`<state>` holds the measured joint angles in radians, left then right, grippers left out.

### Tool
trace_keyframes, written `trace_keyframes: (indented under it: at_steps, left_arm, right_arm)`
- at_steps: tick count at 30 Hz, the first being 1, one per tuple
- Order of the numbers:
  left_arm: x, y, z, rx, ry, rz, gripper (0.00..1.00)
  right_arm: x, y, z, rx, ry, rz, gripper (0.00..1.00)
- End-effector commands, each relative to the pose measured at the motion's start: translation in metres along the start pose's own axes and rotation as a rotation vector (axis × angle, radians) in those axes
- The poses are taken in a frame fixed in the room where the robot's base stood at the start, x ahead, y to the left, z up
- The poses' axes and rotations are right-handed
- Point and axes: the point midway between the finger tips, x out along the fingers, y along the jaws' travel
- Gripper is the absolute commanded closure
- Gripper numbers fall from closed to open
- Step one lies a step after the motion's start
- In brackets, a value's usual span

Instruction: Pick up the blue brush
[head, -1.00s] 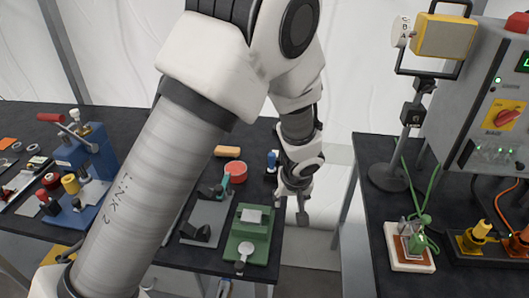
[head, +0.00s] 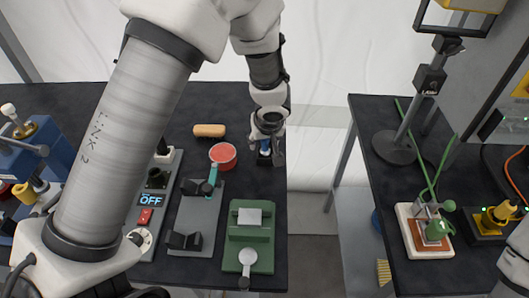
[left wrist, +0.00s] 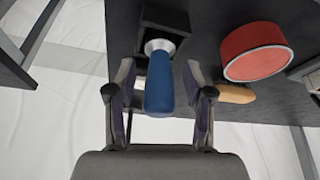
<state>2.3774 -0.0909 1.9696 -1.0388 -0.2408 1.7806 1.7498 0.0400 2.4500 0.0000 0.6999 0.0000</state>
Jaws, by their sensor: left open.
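The blue brush (left wrist: 160,82) shows in the left wrist view as a blue handle with a metal collar, its far end at a dark block (left wrist: 165,20). In the head view only a small patch of the brush (head: 264,149) shows near the right edge of the left table, mostly hidden by my gripper. My left gripper (left wrist: 161,95) is open, with one finger on each side of the handle and a gap on both sides. It also shows in the head view (head: 270,152). My right gripper is not in view.
A red round tin (head: 222,156) and a tan piece (head: 209,131) lie left of the brush. A green fixture (head: 250,232) and a grey fixture (head: 197,215) stand nearer. A gap separates this table from the right table (head: 365,115), which holds a lamp stand (head: 397,145).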

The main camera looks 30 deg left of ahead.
Motion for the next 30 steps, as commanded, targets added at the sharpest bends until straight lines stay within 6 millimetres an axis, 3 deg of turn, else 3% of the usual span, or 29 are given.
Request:
trace_keyframes:
  at_steps: [6,7,11,23,30]
  left_arm:
    - [0.002,0.0,-0.001,0.0,0.002,0.001,0.48]
    - [0.002,0.0,-0.001,0.0,0.002,0.001,0.55]
    - [0.002,0.0,-0.001,0.0,0.001,0.0,1.0]
    - [0.002,0.0,0.0,0.001,0.0,-0.001,1.0]
    - [-0.009,0.001,-0.008,0.002,0.001,0.001,1.0]
  right_arm:
    - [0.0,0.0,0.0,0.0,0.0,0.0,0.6]
    - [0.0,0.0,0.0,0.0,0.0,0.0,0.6]
    - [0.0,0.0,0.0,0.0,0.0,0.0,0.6]
    - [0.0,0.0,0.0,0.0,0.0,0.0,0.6]
    - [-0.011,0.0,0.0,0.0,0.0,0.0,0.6]
